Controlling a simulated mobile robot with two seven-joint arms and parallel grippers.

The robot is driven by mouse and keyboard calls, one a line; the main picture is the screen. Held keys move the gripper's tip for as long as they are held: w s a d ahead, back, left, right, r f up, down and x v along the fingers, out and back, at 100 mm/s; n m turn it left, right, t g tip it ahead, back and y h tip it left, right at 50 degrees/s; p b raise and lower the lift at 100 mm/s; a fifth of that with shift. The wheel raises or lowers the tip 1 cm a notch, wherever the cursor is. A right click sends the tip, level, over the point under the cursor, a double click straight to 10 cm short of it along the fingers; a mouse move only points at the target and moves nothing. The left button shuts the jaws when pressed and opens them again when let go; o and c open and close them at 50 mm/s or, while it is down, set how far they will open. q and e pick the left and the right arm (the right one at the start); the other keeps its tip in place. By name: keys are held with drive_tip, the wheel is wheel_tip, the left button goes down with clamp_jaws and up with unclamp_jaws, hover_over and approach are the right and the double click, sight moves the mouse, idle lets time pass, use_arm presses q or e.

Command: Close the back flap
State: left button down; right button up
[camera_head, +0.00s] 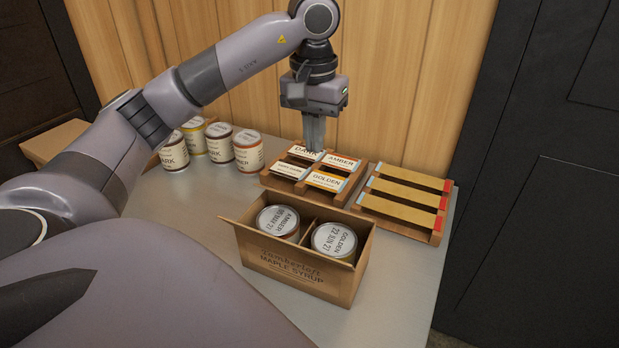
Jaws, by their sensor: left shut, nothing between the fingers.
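An open cardboard box (300,279) printed "Maple Syrup" stands on the table. It holds two cans side by side, an amber one (278,220) on the left and a golden one (335,239) on the right, with a divider between them. A small flap sticks out at the box's left end. I cannot clearly make out the back flap or how it lies. My left gripper (314,142) is shut and empty, pointing down behind the box, over the label rack. Its fingertips overlap the "Dark" label in the picture. My right gripper is not in view.
A wooden rack (275,183) of labels stands behind the box. Another rack (408,203) with several strips is to its right. Several cans (248,150) stand at the back left, partly behind my left arm. The metal table (395,272) is clear right of the box.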

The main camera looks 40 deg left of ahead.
use_arm(q)
wheel_tip(320, 180, down, 5)
drive_tip(key=shift+f, duration=0.1)
drive_tip(key=shift+s+d+f, duration=0.25)
drive_tip(key=shift+s+f, duration=0.6)
drive_tip(key=shift+f, duration=0.3)
drive_tip(key=shift+s+d+f+p, duration=0.15)
drive_tip(key=shift+s+f+p, duration=0.15)
drive_tip(key=shift+f, duration=0.1)
